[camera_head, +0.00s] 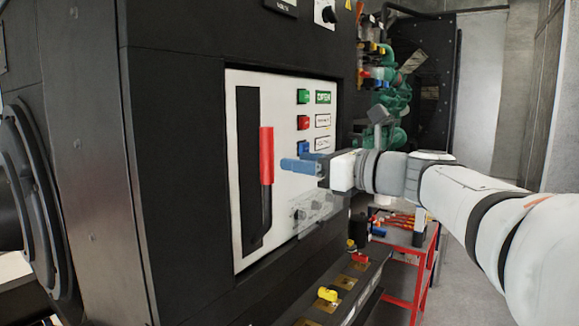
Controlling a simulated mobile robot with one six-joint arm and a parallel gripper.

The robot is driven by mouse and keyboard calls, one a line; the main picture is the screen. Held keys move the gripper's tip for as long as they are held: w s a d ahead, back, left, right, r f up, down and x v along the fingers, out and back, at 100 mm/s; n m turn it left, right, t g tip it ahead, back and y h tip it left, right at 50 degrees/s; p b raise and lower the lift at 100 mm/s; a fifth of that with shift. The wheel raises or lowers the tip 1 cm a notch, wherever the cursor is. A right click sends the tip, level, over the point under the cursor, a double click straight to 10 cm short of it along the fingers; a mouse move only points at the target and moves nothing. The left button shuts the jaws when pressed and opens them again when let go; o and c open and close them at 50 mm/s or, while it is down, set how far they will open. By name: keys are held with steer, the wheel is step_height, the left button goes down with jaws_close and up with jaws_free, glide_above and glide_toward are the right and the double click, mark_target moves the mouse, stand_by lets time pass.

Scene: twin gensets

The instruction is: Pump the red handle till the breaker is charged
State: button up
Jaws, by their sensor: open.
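The red handle (267,156) stands upright on the white breaker panel (284,105), beside a tall black slot. My gripper (287,164) has blue fingers and reaches in from the right. Its fingertips are just right of the red handle in the picture; I cannot tell whether they touch it. The jaws are open, with nothing seen between them. On the panel's right side are a green button (303,96), a red button (303,122) and a blue button (303,146) with labels. The top label is green. The lower right of the panel is partly see-through or blurred.
The panel is set in a dark cabinet (180,170). Below it, a ledge (345,292) bears a yellow knob (328,294) and a red knob (359,257). A red cart (432,250) with tools stands behind my arm. Green machinery (395,100) is at the back.

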mark_target(273, 156)
steer(key=x, duration=0.9)
steer(key=shift+r+p, duration=0.1)
steer(key=shift+p, duration=0.25)
